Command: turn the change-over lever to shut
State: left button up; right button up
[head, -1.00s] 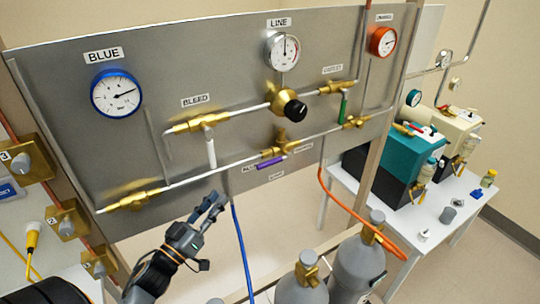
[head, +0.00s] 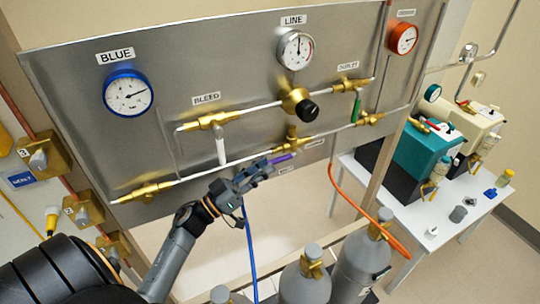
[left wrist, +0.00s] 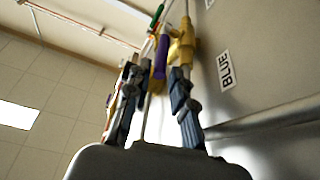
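The change-over lever (head: 281,158) is a purple handle on a brass valve (head: 292,138) low on the grey panel. It points left and slightly down from the valve, along the panel's lower edge. My left gripper (head: 262,170) is just left of the lever's free end, its fingers towards it. In the left wrist view the two fingers (left wrist: 155,105) stand apart with nothing clamped, and the purple lever (left wrist: 161,56) shows beyond and between them. Whether a finger touches it I cannot tell. My right gripper is not in view.
A green-handled valve (head: 357,107) and a black knob (head: 309,111) sit above the lever. A blue hose (head: 250,255) hangs below my gripper. A BLUE label (left wrist: 225,70) is beside the valve.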

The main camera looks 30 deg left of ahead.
pick_arm(q)
jog(key=shift+p+x, duration=0.35)
jog(key=shift+x, duration=1.1)
jog(key=shift+c, duration=0.4)
grip_shut()
jog(key=f+t+b, duration=0.1)
jog(key=b, duration=0.4)
jog(key=f+t+h+b, duration=0.1)
jog(key=t+b, duration=0.1)
jog(key=b, duration=0.3)
jog(key=f+n+t+b, duration=0.1)
jog(key=f+t+b, duration=0.1)
jog(key=b, duration=0.3)
jog(key=shift+w+d+f+h, duration=0.1)
jog(key=shift+w+d+h, duration=0.2)
jog(key=shift+w, duration=0.1)
jog(key=shift+o, duration=0.4)
grip_release()
jog(key=shift+a, duration=0.1)
